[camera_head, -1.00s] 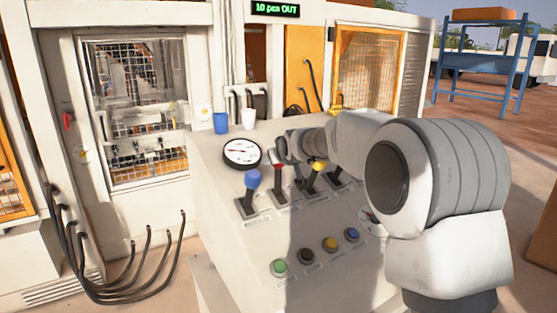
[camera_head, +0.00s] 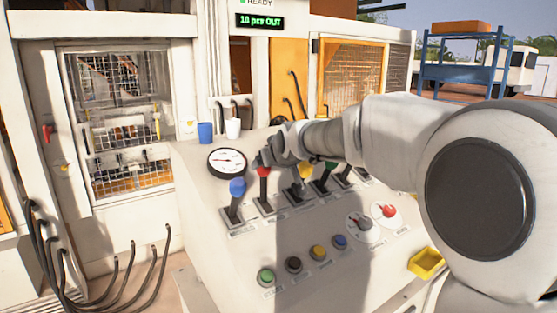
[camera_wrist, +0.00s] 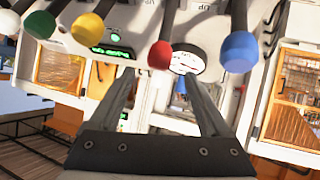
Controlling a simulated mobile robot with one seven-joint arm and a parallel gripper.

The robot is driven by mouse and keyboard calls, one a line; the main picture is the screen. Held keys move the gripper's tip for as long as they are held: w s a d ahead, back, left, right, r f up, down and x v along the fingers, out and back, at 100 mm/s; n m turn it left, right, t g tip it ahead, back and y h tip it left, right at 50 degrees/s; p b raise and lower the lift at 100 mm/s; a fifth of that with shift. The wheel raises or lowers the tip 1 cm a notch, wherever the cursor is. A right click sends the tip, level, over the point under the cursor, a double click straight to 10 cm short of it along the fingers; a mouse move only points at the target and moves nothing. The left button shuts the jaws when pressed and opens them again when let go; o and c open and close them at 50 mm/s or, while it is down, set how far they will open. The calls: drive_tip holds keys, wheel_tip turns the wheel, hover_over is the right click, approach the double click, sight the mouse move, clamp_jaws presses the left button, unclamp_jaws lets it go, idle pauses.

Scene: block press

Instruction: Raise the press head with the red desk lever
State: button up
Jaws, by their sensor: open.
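The red desk lever (camera_head: 264,188) stands on the sloped desk between the blue lever (camera_head: 236,190) and the yellow lever (camera_head: 303,173). My gripper (camera_head: 262,157) is just above and beside the red knob in the head view, and its fingers are partly hard to make out there. In the wrist view my gripper (camera_wrist: 160,76) is open and empty, with two spread fingers. The red knob (camera_wrist: 160,55) appears near the fingertips, lined up with the gap between them. I cannot tell whether a finger touches it. The press (camera_head: 118,125) stands behind mesh at the left.
A round gauge (camera_head: 227,162), a blue cup (camera_head: 205,132) and a white cup (camera_head: 233,128) are at the desk's back. Several buttons lie in front, including a green one (camera_head: 266,276). A green lever (camera_head: 325,180) stands to the right. A yellow tray (camera_head: 426,263) is at the right edge.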

drive_tip(key=b+v, duration=0.1)
drive_tip(key=v, duration=0.7)
drive_tip(key=shift+s, duration=0.25)
drive_tip(key=shift+r, duration=0.15)
idle(1.5)
